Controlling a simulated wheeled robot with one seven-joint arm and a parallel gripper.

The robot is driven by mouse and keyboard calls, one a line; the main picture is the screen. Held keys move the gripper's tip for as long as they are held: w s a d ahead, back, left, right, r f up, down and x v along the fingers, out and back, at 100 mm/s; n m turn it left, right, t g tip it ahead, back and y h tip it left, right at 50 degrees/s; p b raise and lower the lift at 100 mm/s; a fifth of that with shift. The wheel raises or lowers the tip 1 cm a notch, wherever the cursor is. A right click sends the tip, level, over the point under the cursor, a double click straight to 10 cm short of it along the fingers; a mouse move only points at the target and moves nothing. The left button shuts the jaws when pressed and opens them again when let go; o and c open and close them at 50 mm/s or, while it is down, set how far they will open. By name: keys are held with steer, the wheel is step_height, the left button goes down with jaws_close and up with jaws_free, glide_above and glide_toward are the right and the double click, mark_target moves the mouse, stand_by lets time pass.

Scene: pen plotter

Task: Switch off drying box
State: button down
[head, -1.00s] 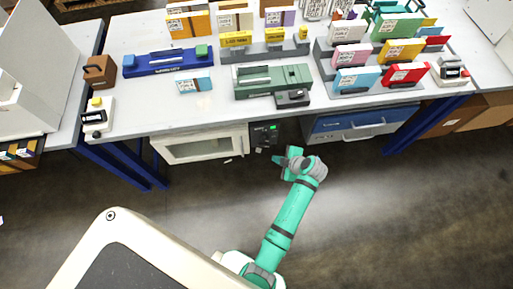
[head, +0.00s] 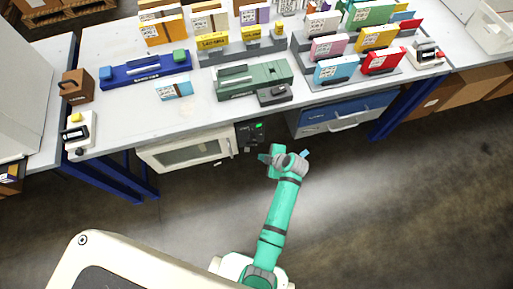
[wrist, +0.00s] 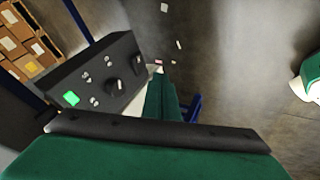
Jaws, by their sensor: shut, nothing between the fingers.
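The drying box (head: 187,153) is a white box with a windowed door, under the table. Its dark control panel (head: 249,134) is at its right side, with a lit green display. In the wrist view the panel (wrist: 92,66) is tilted at the left, with the green display (wrist: 71,98), several small buttons and a round dark knob (wrist: 118,87) with a light mark. My gripper (head: 264,158) is in front of and just below the panel in the head view, apparently apart from it. It is shut and empty. Its green and dark parts fill the bottom of the wrist view.
A blue drawer unit (head: 340,114) stands right of the panel under the table. Blue table legs (head: 395,112) flank the space. The tabletop above holds coloured holders and cards. The floor in front is clear, apart from small scraps.

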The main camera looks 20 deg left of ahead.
mark_target(252, 144)
steer(key=w+a+f, duration=0.5)
steer(key=shift+w, duration=0.15)
steer(key=shift+d, duration=0.1)
stand_by(0.3)
steer(key=shift+w, duration=0.1)
steer(key=shift+s+a, duration=0.55)
steer(key=shift+a, duration=0.1)
stand_by(0.4)
